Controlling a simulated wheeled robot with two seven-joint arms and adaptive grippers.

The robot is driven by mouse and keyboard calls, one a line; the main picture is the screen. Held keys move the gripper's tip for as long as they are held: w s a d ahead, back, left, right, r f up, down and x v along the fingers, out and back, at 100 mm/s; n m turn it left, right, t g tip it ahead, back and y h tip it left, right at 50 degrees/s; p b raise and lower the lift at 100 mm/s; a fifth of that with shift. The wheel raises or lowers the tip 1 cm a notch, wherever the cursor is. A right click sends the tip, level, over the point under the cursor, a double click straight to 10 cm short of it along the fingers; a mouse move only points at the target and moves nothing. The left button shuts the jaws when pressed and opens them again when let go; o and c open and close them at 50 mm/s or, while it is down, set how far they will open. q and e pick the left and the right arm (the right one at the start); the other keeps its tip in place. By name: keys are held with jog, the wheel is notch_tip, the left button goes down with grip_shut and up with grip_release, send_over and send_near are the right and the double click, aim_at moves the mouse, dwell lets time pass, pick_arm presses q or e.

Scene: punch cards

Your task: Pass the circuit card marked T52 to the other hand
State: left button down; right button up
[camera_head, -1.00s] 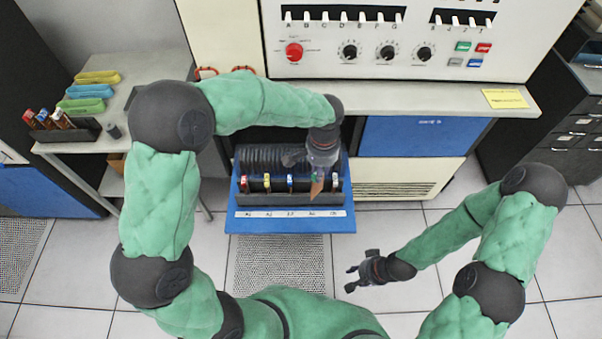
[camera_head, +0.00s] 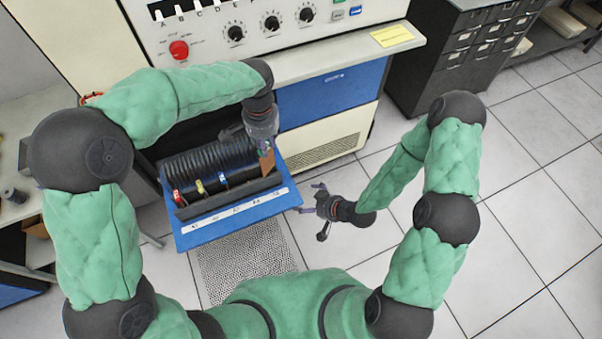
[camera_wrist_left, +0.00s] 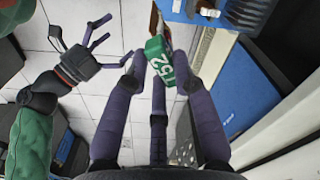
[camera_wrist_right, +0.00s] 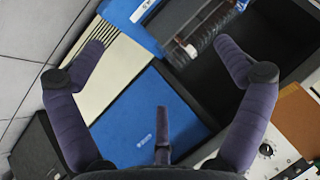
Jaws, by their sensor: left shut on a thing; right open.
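The circuit card T52 (camera_wrist_left: 160,62) has a green handle, with "52" readable in the left wrist view, and a brown board (camera_head: 267,162). My left gripper (camera_head: 262,143) is shut on its green handle, and the board hangs down over the right end of the blue drawer. My right gripper (camera_head: 318,202) is open and empty, lower and to the right of the card, apart from it. In the left wrist view my right gripper (camera_wrist_left: 92,52) shows spread fingers left of the card. I cannot make out the card surely in the right wrist view.
The open blue drawer (camera_head: 238,218) holds a black rack with red, yellow and blue tabbed cards. Above it are a grey ledge with a yellow note (camera_head: 391,36) and a console with a red knob (camera_head: 179,50). The floor to the right is clear.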

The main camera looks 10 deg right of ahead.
jog(key=w+a+r+n+t+y, duration=0.1)
jog(key=w+r+n+t+y, duration=0.25)
jog(key=r, duration=0.45)
jog(key=n+y, duration=0.4)
send_near(270, 159)
jog(key=shift+t, duration=0.45)
jog(key=x, duration=1)
jog(key=shift+a+f, duration=0.25)
jog(key=shift+a, duration=0.2)
jog(key=shift+c, duration=0.3)
jog(key=c, duration=0.9)
pick_arm(q)
jog(key=c, duration=0.9)
grip_release()
jog(key=shift+c, duration=0.2)
jog(key=shift+r, duration=0.1)
